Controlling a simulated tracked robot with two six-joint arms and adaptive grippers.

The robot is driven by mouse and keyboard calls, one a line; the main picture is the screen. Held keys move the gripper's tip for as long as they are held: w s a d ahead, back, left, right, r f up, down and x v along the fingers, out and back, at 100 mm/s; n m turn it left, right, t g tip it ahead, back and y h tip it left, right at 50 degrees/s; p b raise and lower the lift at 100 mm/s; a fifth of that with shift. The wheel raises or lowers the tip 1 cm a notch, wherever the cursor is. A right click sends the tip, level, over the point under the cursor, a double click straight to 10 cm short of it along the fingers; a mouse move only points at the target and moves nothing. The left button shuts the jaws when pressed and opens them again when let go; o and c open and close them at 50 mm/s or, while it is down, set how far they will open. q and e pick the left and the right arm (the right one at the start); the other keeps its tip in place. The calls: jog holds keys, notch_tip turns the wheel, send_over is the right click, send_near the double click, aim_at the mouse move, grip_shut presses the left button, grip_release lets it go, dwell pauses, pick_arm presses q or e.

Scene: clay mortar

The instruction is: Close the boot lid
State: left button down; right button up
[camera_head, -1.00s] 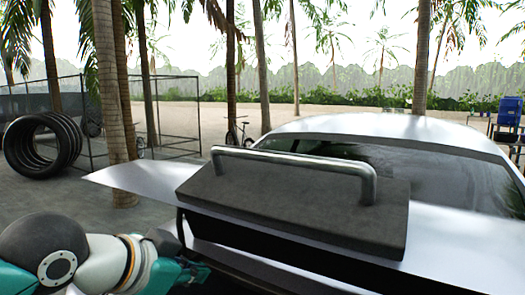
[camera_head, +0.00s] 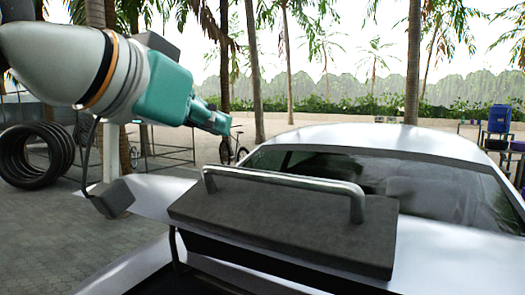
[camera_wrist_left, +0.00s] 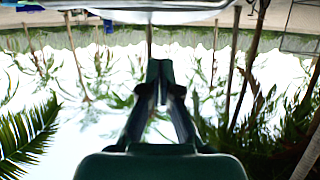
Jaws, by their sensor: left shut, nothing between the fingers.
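The silver boot lid (camera_head: 152,190) of the car stands raised in the head view, with a dark gap and a thin strut beneath it. A dark grey slab (camera_head: 285,228) with a metal bar handle (camera_head: 290,184) sits on the lid. My left gripper (camera_head: 226,124) is shut and empty, in the air above the lid's left part and apart from the handle. In the left wrist view its fingers (camera_wrist_left: 160,75) meet at the tips, with nothing between them. My right gripper is not in view.
The car's roof (camera_head: 390,138) and rear window (camera_head: 400,178) lie behind the lid. Stacked tyres (camera_head: 38,155) and a wire fence stand at the left, a bicycle (camera_head: 233,150) behind, and a blue box (camera_head: 499,117) at the right. Palm trunks rise beyond. The air above the handle is clear.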

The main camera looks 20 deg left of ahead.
aim_at(247, 171)
pick_arm(q)
jog(key=x, duration=1)
jog(key=shift+d+p, duration=0.15)
jog(key=shift+p, duration=0.25)
jog(key=s+f, duration=0.1)
jog(key=s+f+b, duration=0.1)
jog(key=shift+s+a+f+b, duration=0.25)
jog(key=shift+s+a+b, duration=0.05)
jog(key=shift+w+f, duration=0.1)
